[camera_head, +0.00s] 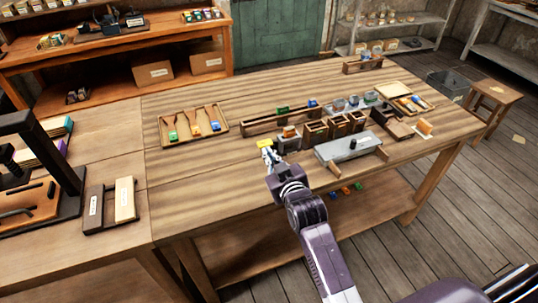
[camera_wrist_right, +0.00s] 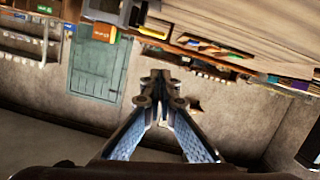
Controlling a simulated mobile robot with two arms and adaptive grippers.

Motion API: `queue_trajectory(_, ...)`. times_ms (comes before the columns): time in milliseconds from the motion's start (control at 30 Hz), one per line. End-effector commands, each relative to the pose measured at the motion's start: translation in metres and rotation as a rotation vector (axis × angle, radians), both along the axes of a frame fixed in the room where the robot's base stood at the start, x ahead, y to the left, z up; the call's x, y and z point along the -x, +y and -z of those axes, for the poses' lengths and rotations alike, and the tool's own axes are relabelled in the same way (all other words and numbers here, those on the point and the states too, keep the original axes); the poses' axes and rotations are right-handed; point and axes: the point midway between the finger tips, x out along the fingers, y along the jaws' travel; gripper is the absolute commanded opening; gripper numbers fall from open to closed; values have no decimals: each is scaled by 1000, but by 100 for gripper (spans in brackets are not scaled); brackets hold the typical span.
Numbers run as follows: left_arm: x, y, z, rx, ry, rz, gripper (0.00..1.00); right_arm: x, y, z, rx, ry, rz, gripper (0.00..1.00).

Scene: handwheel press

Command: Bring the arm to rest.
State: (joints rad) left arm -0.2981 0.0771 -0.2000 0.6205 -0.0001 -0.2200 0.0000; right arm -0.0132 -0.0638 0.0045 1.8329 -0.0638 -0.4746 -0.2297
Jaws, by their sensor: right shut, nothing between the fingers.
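My right gripper (camera_head: 268,158) reaches over the front part of the wooden table (camera_head: 215,172). In the right wrist view its fingers (camera_wrist_right: 161,98) meet at the tips, with nothing between them. A small yellow piece (camera_head: 264,143) shows just beyond the fingertips; I cannot tell whether they touch it. The right wrist view points sideways across the room, with the tabletop along its upper edge. My left gripper is not in view.
Wooden holders (camera_head: 316,133) and a grey box (camera_head: 349,145) stand right of the gripper. A tray with coloured-tipped tools (camera_head: 194,127) lies back left. A black press frame (camera_head: 62,165) stands far left. Bare tabletop lies left of the gripper. A stool (camera_head: 497,93) stands at the right.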

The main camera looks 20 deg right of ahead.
Motion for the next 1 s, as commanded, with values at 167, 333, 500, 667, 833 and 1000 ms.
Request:
queue_trajectory(167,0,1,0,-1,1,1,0,0,0,0,0,0,0,0)
queue_trajectory(333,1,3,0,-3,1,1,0,0,0,0,0,-1,0,0)
queue_trajectory(500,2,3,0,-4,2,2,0,0,0,0,0,-1,0,0)
queue_trajectory(667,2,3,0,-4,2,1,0,0,0,0,0,-1,0,0)
queue_trajectory(833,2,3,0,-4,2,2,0,19,0,16,-7,69,-3,0)
queue_trajectory(1000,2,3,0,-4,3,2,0,91,2,65,-32,309,-12,0)
